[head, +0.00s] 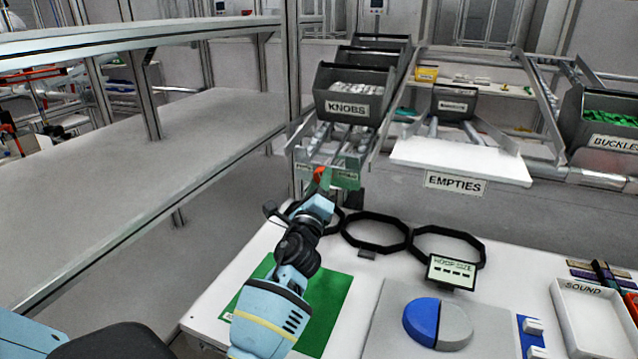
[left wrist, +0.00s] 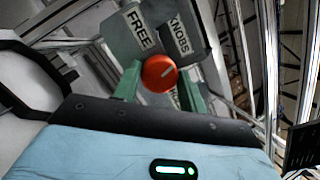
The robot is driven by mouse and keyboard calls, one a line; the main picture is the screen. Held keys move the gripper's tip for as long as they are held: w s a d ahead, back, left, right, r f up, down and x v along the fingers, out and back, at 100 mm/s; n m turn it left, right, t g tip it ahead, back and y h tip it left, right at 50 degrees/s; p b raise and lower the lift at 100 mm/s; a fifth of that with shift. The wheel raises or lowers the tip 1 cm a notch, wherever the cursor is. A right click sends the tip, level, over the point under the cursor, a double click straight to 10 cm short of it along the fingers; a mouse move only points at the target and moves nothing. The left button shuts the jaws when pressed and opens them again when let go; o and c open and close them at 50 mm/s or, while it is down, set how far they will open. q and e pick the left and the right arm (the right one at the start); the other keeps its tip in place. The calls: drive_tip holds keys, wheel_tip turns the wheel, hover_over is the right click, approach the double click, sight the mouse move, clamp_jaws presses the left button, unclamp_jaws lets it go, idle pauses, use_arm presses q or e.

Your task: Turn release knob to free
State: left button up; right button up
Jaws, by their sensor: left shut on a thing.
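A FREE label (left wrist: 141,29) is above and left of the knob. Another label below the knob is partly hidden. In the head view, the knob (head: 319,174) shows small at the front of the knobs rack, with my left gripper (head: 317,194) against it. My right gripper is not in view.
A grey KNOBS bin (head: 347,94) stands above on the rack. An EMPTIES chute (head: 460,160) is to its right. Black rings (head: 375,232), a small sign (head: 451,272), a green mat (head: 330,318), a blue-grey disc (head: 437,323) and a SOUND tray (head: 597,322) are on the bench.

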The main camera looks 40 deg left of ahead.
use_arm(q)
drive_tip(key=n+g+p, duration=0.1)
drive_tip(key=n, duration=0.4)
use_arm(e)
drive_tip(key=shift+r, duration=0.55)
use_arm(q)
drive_tip(key=shift+n, duration=0.5)
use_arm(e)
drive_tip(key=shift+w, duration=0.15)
use_arm(q)
drive_tip(key=shift+f, duration=0.1)
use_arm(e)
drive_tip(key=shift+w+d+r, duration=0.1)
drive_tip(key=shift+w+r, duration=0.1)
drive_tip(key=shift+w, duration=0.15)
use_arm(q)
drive_tip(key=o, duration=1)
drive_tip(key=shift+c, duration=0.2)
drive_tip(key=v, duration=0.7)
drive_tip(key=shift+s+d, duration=0.3)
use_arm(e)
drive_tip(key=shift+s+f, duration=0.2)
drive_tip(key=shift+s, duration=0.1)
